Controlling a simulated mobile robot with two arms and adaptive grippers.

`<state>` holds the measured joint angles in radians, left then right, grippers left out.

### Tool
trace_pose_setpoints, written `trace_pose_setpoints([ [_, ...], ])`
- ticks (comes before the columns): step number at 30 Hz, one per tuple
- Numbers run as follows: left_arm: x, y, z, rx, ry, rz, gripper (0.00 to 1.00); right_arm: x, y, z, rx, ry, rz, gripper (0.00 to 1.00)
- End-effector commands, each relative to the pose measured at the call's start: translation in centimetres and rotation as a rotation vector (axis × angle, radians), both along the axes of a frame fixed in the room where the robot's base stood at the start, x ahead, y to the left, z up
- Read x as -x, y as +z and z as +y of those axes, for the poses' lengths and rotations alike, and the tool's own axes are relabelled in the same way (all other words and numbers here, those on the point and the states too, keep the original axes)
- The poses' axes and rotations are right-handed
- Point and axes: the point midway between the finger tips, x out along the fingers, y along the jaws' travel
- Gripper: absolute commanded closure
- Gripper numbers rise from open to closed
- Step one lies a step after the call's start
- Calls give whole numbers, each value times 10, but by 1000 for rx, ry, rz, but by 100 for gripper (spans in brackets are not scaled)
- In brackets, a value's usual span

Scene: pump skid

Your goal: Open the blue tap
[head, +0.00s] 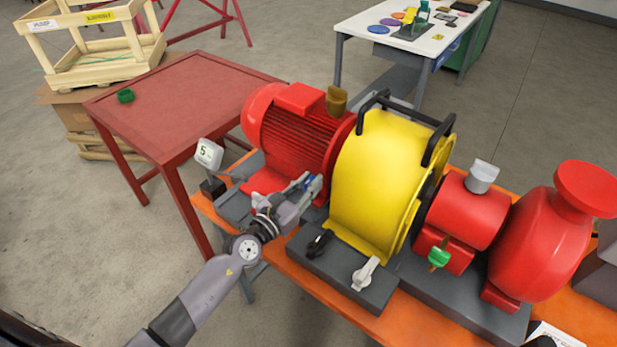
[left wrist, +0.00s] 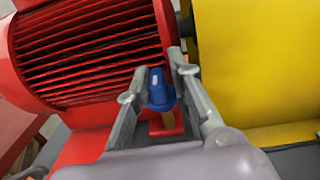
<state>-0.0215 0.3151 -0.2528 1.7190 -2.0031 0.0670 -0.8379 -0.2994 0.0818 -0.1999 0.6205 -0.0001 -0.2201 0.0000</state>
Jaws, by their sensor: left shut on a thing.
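The blue tap (left wrist: 158,92) sits between the fingers of my left gripper (left wrist: 152,84) in the left wrist view, on a yellowish stem in front of the red motor. In the head view my left gripper (head: 307,186) reaches in low at the front of the red motor (head: 290,140). There a bit of the blue tap (head: 309,182) shows between the fingers, and most of it is hidden. The gripper is shut on the tap. The tap's turning angle is hard to tell. My right gripper is not in view.
A yellow guard (head: 385,180) with black handles stands right of the motor. A green tap (head: 439,257), a grey-white lever (head: 365,273) and a black knob (head: 318,243) are along the front. A red table (head: 190,95) stands at the left.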

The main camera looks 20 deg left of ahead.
Motion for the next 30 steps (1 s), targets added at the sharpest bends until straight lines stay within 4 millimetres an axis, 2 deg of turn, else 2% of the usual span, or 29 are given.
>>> trace_pose_setpoints([
  [1, -2, 1, 6, -7, 13, -9, 100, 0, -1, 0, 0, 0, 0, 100],
  [6, -2, 1, 6, -7, 13, -9, 100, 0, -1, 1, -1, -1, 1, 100],
  [7, -2, 1, 6, -7, 13, -9, 79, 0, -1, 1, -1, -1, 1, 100],
  [12, -2, 1, 5, -4, 9, -6, 68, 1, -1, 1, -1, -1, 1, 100],
  [30, 0, -1, 1, 0, 1, 0, 67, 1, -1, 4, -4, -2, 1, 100],
])
